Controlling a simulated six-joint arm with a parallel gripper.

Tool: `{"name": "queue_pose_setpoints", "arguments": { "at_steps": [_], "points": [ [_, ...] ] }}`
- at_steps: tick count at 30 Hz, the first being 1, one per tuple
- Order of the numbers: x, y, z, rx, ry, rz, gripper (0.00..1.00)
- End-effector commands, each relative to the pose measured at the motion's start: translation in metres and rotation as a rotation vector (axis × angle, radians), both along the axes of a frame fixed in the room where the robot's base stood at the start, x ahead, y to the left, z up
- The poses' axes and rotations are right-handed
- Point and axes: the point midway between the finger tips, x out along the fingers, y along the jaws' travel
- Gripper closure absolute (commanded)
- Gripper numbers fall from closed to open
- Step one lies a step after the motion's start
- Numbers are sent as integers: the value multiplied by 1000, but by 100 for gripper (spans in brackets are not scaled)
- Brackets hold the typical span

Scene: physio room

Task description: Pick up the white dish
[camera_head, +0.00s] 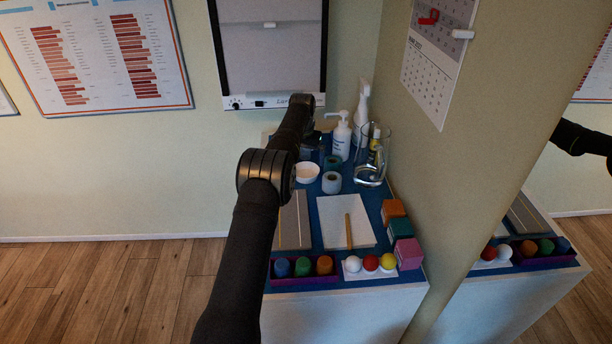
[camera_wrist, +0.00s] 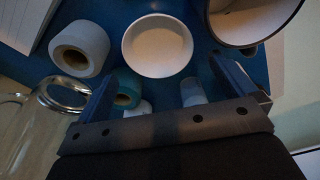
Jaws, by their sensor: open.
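The white dish (camera_head: 308,172) is a small round shallow bowl on the blue table top, just right of my arm in the head view. In the wrist view the dish (camera_wrist: 157,45) lies beyond my fingertips, upright and seemingly empty. My gripper (camera_wrist: 165,78) is open, with one dark finger toward each side of the dish and nothing seen held between them. In the head view my gripper is mostly hidden behind my own arm and is hard to make out.
A white tape roll (camera_wrist: 80,49) and a teal roll (camera_wrist: 124,90) lie close by. A large dark-rimmed round vessel (camera_wrist: 250,22) is near the right finger. A glass jug (camera_head: 370,172), a pump bottle (camera_head: 341,138) and a notepad (camera_head: 336,232) share the table. A wall stands right.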

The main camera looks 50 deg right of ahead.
Motion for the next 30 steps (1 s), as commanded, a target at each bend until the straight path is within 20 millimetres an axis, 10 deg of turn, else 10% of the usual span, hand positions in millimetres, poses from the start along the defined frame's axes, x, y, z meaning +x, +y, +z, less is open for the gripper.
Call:
{"name": "queue_pose_setpoints", "arguments": {
  "at_steps": [24, 30],
  "points": [
    [-1, -3, -60, -1, 0, 0, 0],
    [-1, -3, -60, -1, 0, -1, 35]
  ]
}}
